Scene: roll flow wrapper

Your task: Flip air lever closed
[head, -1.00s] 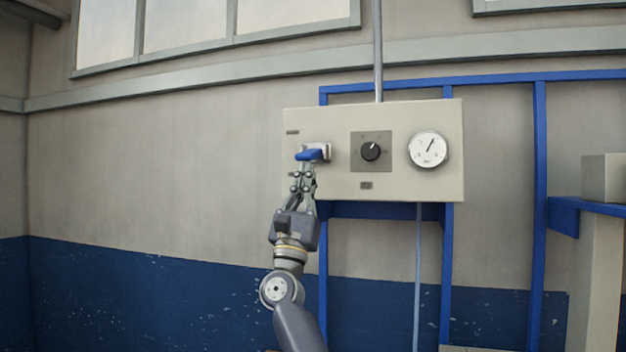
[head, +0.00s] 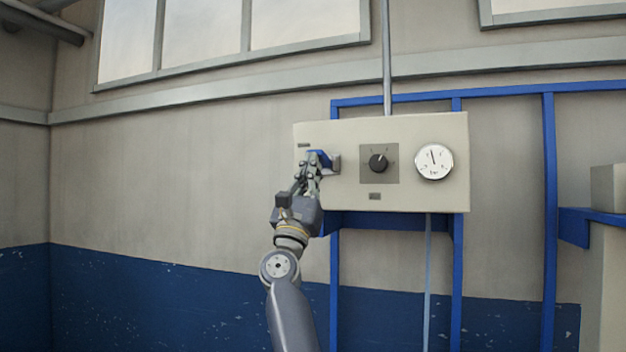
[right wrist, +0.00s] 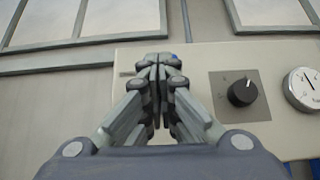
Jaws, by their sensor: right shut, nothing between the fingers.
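The blue air lever (head: 320,156) is at the left end of the light panel box (head: 420,195) in the head view. It sits against a small grey mount (head: 336,163) and looks tilted, with its upper end toward the left. My right gripper (head: 315,160) is shut and empty, with its fingertips at the lever and partly covering it. I cannot tell whether they touch. In the right wrist view the shut fingers (right wrist: 156,65) hide nearly all of the lever; only a speck of blue (right wrist: 174,55) shows beside the tips. My left gripper is not in view.
Right of the lever are a black rotary knob (head: 378,163) and a round white gauge (head: 433,161) on the same panel. A blue frame (head: 548,200) stands behind and right of the panel. The wall left of my right arm is clear.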

